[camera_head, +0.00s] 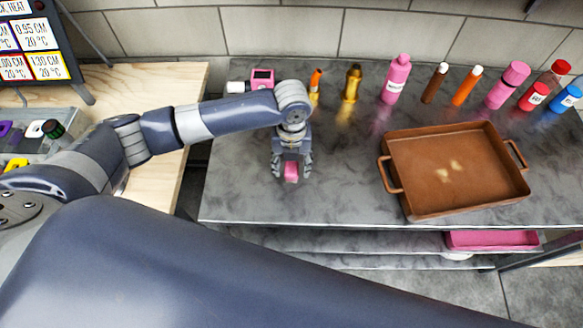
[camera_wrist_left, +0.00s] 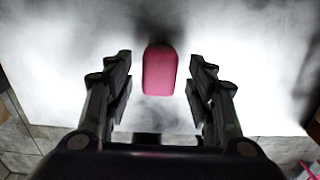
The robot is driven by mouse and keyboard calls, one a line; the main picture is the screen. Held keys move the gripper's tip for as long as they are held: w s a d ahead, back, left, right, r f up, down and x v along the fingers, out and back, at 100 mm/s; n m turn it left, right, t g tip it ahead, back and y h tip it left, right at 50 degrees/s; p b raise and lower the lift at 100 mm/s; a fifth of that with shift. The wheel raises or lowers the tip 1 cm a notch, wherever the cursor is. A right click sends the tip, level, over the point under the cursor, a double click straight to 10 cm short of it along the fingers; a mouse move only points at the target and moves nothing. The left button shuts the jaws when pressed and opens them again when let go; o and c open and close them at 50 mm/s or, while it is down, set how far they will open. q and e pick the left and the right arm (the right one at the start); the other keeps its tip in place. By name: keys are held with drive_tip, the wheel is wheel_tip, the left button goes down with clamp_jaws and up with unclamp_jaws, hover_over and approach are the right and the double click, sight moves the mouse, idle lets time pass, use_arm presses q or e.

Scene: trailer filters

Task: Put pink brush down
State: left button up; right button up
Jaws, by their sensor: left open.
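The pink brush (camera_head: 291,173) is on the grey marbled counter (camera_head: 240,190), near its left front part. In the left wrist view the brush (camera_wrist_left: 160,70) shows as a rounded pink block between and just beyond my finger tips, with a clear gap on both sides. My left gripper (camera_head: 291,168) is over the brush, pointing down, with its fingers apart. It also shows in the left wrist view (camera_wrist_left: 160,78), open and not touching the brush. The part of the brush under the gripper is hidden in the head view. My right gripper is not in view.
A brown tray (camera_head: 410,204) with handles stands on the counter to the right. Several bottles, such as a pink one (camera_head: 396,80), line the back by the tiled wall. A pink device (camera_head: 262,79) stands behind my arm. The counter around the gripper is clear.

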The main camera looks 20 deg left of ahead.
sight(292, 167)
use_arm(q)
wheel_tip(292, 167, up, 10)
drive_tip(key=shift+f+b, duration=0.25)
drive_tip(key=shift+b, duration=0.2)
